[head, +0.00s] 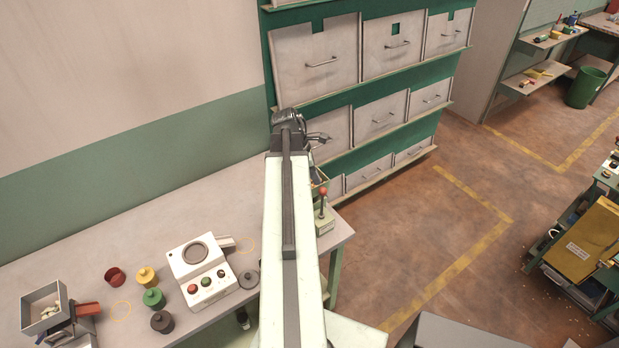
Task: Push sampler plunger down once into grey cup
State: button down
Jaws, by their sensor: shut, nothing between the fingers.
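A red ball knob (323,191) on a thin rod, which looks like the sampler plunger, stands upright over a pale base (324,224) at the right end of the bench. My arm hides the left part of this device. My gripper (325,138) is shut and empty, beyond and above the red knob, in front of the white drawer fronts; it appears apart from the knob. No cup can be made out under the plunger. A grey round piece with a small knob (248,280) lies left of my arm; I cannot tell whether it is the grey cup.
A white device with buttons (201,270), red (115,277), yellow (147,277), green (154,298) and dark (162,322) pots, and a hopper (45,307) stand on the bench (130,232). A drawer rack (320,60) rises behind my gripper. Open floor lies right.

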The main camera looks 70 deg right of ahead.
jog(key=b+x, duration=0.2)
jog(key=x, duration=0.1)
jog(key=shift+f, duration=0.3)
jog(key=shift+r, duration=0.1)
notch_tip(320, 180, down, 4)
jog(key=b, duration=0.3)
jog(key=shift+a+r, duration=0.15)
jog(key=shift+r, duration=0.05)
jog(key=shift+a+r, duration=0.1)
dwell(0.5)
notch_tip(320, 180, up, 13)
jog(key=p, duration=1.3)
send_over(321, 189)
jog(key=w+a, duration=0.3)
jog(key=w, duration=0.2)
jog(key=shift+r, duration=0.1)
